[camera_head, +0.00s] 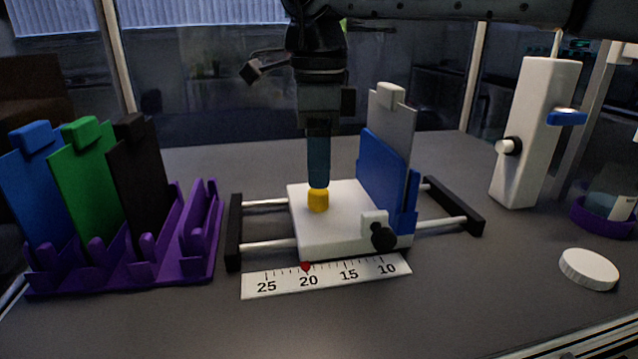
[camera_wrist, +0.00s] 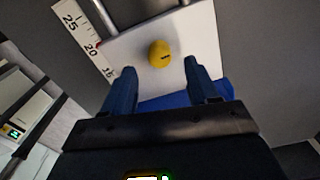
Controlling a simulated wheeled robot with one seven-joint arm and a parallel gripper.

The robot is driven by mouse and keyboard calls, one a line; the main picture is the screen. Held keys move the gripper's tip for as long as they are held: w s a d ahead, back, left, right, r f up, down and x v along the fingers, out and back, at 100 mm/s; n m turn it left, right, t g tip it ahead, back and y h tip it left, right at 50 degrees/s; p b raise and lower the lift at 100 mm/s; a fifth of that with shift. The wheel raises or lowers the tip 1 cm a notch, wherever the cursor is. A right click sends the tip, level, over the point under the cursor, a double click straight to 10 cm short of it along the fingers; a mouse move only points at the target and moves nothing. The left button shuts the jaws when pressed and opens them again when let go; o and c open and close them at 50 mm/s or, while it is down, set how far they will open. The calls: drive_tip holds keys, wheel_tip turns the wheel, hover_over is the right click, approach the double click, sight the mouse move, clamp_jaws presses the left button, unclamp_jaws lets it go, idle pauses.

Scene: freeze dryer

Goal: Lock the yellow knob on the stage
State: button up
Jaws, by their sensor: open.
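The yellow knob (camera_head: 318,200) stands on top of the white stage (camera_head: 335,225), which sits on two rails. In the wrist view the knob (camera_wrist: 160,54) shows as a round yellow cap with a small dark mark, on the white stage (camera_wrist: 203,35). My gripper (camera_head: 318,182) points down just above or at the knob in the head view; contact is unclear there. In the wrist view my gripper (camera_wrist: 162,72) has its two blue fingers apart, with the knob beyond the gap between the tips and nothing held.
A blue holder (camera_head: 380,172) with a grey plate stands on the stage's right side. A black knob (camera_head: 383,237) is on its front. A ruler (camera_head: 330,276) with a red pointer lies in front. A purple rack (camera_head: 200,235) holds coloured plates at left. A white lid (camera_head: 589,268) lies right.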

sight(318, 199)
drive_tip(key=shift+f, duration=2.35)
drive_tip(key=c, duration=1)
